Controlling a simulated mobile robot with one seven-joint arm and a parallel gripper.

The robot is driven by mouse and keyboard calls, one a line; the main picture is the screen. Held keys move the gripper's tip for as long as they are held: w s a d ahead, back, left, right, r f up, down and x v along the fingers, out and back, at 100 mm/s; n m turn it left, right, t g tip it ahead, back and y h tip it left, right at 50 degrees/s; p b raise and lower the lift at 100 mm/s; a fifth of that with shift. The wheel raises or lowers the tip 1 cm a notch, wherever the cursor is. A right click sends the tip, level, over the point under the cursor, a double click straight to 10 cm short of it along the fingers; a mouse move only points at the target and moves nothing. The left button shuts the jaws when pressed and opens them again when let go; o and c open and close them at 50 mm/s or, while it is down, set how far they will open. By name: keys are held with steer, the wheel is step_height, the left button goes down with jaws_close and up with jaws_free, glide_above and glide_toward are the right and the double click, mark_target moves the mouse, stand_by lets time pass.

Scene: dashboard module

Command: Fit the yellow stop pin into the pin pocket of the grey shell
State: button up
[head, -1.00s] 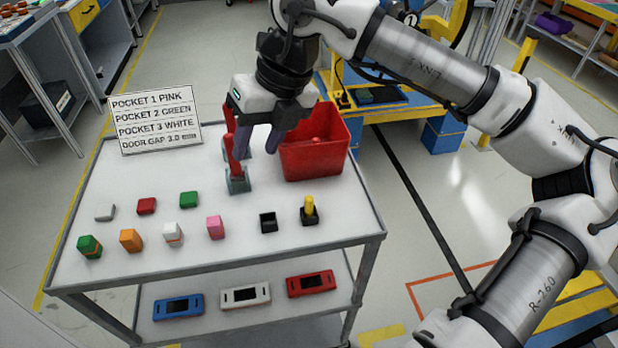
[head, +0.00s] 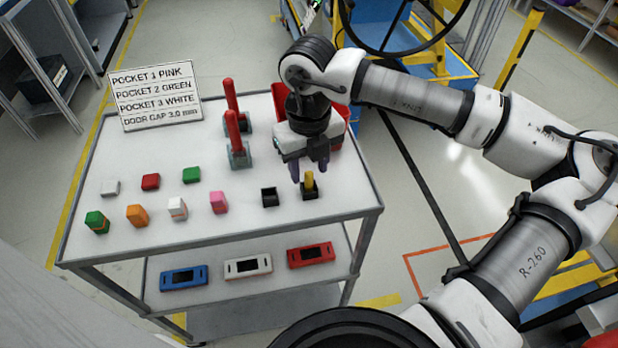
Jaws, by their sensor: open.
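The yellow stop pin (head: 309,179) stands upright in a small black holder (head: 311,194) at the right side of the cart top. My gripper (head: 309,171) points down just behind and above the pin, its two purple fingers apart and empty. The fingertips look close to the pin's upper end; I cannot tell whether they straddle it. I cannot make out the grey shell or its pin pocket with certainty in this view.
An empty black holder (head: 269,197) stands left of the pin. Two red-handled clamps (head: 238,150) and a red bin (head: 342,112) are behind. Several coloured blocks, including a pink one (head: 219,203), stand left. A sign (head: 155,97) stands back left. The lower shelf holds coloured units (head: 248,266).

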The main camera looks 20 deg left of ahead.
mark_target(309, 173)
steer(key=shift+w+f+p, duration=0.15)
steer(key=shift+f+p, duration=0.25)
steer(key=shift+f, duration=1.35)
jaws_close()
steer(key=shift+r, duration=0.1)
